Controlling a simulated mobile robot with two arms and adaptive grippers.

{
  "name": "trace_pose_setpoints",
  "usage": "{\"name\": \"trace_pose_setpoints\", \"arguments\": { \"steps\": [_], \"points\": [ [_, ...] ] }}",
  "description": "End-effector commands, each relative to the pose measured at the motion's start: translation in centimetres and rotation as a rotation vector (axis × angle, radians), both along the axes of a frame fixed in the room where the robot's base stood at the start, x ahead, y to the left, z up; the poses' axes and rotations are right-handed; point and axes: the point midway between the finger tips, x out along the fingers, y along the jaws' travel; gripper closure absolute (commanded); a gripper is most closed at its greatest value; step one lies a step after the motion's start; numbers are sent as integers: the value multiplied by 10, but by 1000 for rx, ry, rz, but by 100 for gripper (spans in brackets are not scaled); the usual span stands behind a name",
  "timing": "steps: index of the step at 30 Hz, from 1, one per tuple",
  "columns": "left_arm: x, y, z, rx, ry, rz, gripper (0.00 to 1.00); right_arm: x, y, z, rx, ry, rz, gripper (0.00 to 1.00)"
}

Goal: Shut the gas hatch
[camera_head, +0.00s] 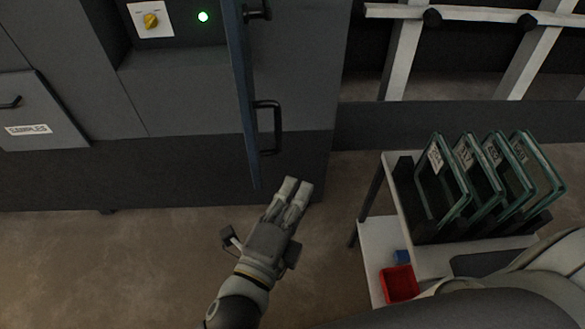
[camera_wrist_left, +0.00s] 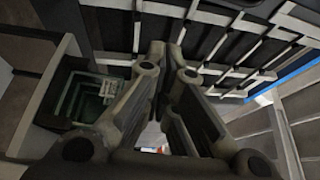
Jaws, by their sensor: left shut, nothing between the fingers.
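The hatch (camera_head: 243,95) is a blue-edged door panel standing open from the dark grey machine, seen nearly edge-on in the head view. A black bar handle (camera_head: 276,128) sticks out from its right side. The compartment behind it shows a yellow knob (camera_head: 151,20) and a lit green light (camera_head: 203,16). My left gripper (camera_head: 298,186) is shut and empty, just right of and below the handle and the panel's lower end in the picture, apart from both. Its fingers also show in the left wrist view (camera_wrist_left: 168,75). My right gripper is out of view.
A trolley (camera_head: 455,262) at the right carries a rack of several glass panes (camera_head: 440,180) and a red bin (camera_head: 399,284). A "SAMPLES" drawer (camera_head: 35,112) is at the left. A white frame (camera_head: 470,15) stands at the back right. Floor is clear at the lower left.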

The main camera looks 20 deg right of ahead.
Motion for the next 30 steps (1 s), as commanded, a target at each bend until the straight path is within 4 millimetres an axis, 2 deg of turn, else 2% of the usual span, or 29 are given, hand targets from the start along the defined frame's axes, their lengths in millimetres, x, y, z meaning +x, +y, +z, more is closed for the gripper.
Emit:
{"name": "trace_pose_setpoints", "arguments": {
  "steps": [15,18,21,30],
  "points": [
    [72,-64,2,-3,4,1,100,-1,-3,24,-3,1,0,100],
    [78,-45,2,3,4,3,100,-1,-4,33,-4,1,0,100],
    [82,-35,1,0,6,1,100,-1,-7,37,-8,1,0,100],
    [86,-25,-1,-3,5,0,100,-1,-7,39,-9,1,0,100]
  ]
}}
